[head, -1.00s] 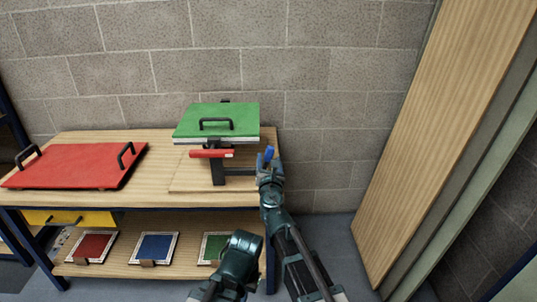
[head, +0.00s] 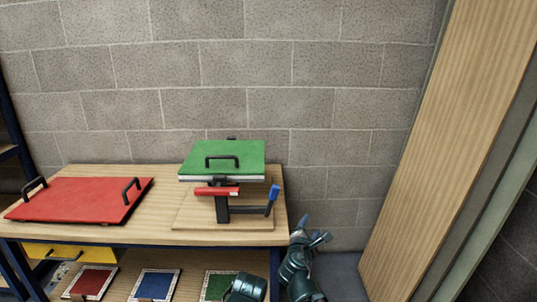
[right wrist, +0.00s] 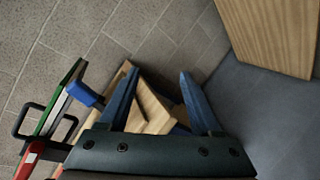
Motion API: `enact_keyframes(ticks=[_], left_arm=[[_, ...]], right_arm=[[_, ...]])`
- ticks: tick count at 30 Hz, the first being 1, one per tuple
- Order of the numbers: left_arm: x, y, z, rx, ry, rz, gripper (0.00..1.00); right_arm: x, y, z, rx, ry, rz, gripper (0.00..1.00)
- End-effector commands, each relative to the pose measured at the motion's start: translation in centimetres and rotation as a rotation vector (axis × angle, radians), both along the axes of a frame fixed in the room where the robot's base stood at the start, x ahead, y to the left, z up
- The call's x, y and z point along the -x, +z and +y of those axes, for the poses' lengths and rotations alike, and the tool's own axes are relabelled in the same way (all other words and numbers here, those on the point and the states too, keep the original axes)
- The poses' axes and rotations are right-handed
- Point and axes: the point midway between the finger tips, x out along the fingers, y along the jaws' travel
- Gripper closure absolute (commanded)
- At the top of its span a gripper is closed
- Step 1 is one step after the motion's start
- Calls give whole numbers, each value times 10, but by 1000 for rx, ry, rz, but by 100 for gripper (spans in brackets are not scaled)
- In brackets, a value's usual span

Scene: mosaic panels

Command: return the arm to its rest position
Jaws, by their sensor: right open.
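My right gripper (head: 312,232) is at the right end of the workbench in the head view, just off the bench edge, open and empty. In the right wrist view its two blue-grey fingers (right wrist: 160,100) stand apart with nothing between them. My left gripper is not clearly in view; a dark green arm part (head: 246,288) shows at the bottom of the head view. The stand with a green panel (head: 222,160) on top is to the left of my right gripper. Its blue-tipped lever (head: 272,199) stands apart from the gripper.
A red panel (head: 75,200) with two black handles lies on the workbench (head: 160,210). Red (head: 90,282), blue (head: 155,285) and green (head: 219,285) tiles lie on the lower shelf by a yellow drawer (head: 55,252). A wooden board (head: 455,140) stands at right, with free floor between.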

Motion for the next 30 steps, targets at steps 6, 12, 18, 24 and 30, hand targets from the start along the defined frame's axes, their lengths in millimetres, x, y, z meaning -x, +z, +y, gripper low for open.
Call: enact_keyframes(ticks=[6,12,18,24,30], left_arm=[[0,0,0,0,0,0,100],[0,0,0,0,0,0,100],[0,0,0,0,0,0,100],[0,31,0,0,0,0,100],[0,72,0,0,0,0,100]], right_arm=[[74,-95,-76,-780,-593,126,35],[139,-148,-71,-1210,-1035,235,35],[188,-168,-47,-1458,-1385,344,35],[209,-140,-22,-1501,-1498,414,35],[217,-99,-2,-1451,-1467,450,35]])
